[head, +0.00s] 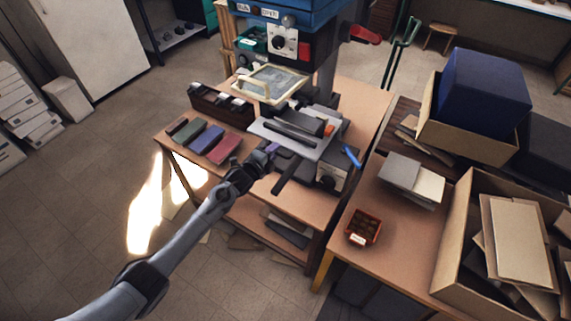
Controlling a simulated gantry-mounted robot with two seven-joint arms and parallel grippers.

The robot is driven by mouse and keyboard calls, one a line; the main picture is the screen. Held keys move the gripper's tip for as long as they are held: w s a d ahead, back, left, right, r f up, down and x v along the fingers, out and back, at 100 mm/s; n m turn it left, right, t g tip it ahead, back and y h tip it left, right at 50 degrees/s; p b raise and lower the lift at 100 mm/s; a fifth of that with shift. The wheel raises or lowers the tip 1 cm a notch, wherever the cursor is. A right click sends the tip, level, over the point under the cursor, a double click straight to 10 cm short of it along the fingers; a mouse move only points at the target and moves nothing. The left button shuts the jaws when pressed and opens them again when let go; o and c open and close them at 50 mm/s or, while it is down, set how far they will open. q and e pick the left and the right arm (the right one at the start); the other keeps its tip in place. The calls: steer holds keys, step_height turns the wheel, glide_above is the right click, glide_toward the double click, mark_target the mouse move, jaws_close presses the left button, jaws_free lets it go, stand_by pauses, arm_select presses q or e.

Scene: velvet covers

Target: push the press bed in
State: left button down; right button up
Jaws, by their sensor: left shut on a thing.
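The press bed (264,128) is a pale grey plate below and in front of the blue press (318,10). It sticks out from under the press toward the front. A dark cover or block (300,122) lies on it. My left gripper (269,151) is at the bed's front left edge, shut on what looks like a part of the bed. The fingers are small and partly dark, so the exact part held is hard to make out. My right gripper is not in view.
Coloured covers (207,138) lie on the bench left of the bed. A blue tool (351,156) lies at right. A dark bar (288,174) juts forward.

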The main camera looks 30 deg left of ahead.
arm_select(q)
steer(key=c, duration=1.2)
jaws_free()
steer(key=shift+c, duration=0.2)
steer(key=shift+s, duration=0.1)
steer(key=p+v, duration=0.2)
steer(key=v, duration=0.8)
steer(key=shift+s, duration=0.3)
steer(key=shift+r, duration=0.1)
